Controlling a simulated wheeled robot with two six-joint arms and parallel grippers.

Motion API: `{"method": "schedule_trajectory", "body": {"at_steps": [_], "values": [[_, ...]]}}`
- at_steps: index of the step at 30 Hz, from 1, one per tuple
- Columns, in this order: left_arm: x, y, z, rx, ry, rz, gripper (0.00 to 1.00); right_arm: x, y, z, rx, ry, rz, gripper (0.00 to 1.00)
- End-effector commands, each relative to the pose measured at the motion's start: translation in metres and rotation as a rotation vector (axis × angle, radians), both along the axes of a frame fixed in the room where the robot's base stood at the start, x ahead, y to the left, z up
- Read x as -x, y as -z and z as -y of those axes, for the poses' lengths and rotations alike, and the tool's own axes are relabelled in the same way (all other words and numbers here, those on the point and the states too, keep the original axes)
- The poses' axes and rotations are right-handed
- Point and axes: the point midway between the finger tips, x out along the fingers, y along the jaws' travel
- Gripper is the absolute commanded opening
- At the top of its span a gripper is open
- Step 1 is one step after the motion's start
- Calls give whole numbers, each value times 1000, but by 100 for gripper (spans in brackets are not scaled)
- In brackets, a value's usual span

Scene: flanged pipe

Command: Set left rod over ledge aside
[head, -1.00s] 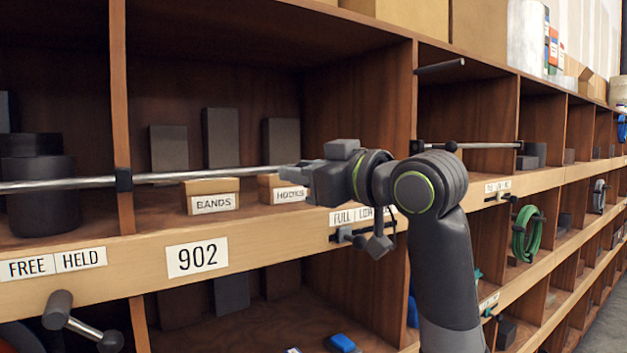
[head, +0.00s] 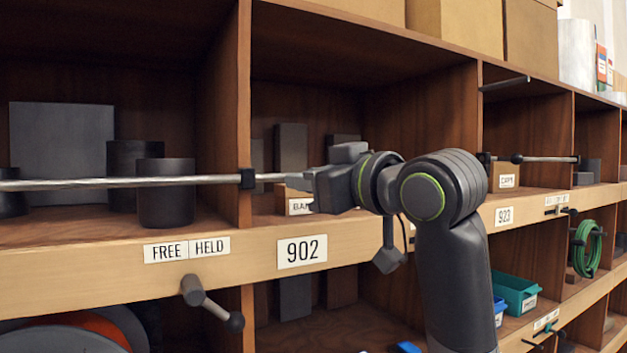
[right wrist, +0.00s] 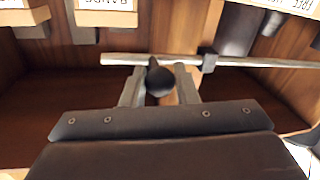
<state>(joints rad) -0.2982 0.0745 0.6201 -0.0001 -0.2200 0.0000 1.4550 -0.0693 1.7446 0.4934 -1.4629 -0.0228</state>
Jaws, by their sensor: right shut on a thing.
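A long pale metal rod (head: 110,183) runs level across the front of the shelf openings. It comes in from the left edge, passes a small black bracket (head: 247,178) on the upright divider, and reaches my right gripper (head: 292,183). In the right wrist view the rod (right wrist: 270,63) crosses just beyond the fingertips, with one end at the left. My right gripper (right wrist: 160,85) is shut on a black ball knob (right wrist: 159,81) at the rod. Its joint to the rod is partly hidden. The left gripper is not in view.
A wooden ledge with FREE/HELD (head: 187,249) and 902 (head: 301,251) labels runs below the rod. A lever with a black knob (head: 213,304) sticks out beneath it. Dark cylinders (head: 166,193) stand behind the rod. A second rod (head: 545,159) spans bays to the right.

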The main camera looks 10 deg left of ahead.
Motion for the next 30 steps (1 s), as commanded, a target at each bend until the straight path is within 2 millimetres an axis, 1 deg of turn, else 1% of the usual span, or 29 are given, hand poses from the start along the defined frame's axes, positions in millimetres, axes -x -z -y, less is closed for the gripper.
{"method": "schedule_trajectory", "body": {"at_steps": [4,5,6,9,17,20,23,30], "values": [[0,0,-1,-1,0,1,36,1,-2,0,-4,-1,3,0],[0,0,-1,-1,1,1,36,1,-2,0,-4,-1,3,31],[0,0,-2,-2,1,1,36,0,-1,0,-2,-1,3,36],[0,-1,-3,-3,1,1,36,0,-1,0,-2,-1,3,47],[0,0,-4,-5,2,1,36,0,-1,1,-1,1,2,47],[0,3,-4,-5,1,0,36,4,0,5,-1,1,4,47],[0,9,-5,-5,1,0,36,13,1,16,-2,2,6,47],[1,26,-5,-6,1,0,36,50,2,56,-1,5,9,47]]}}
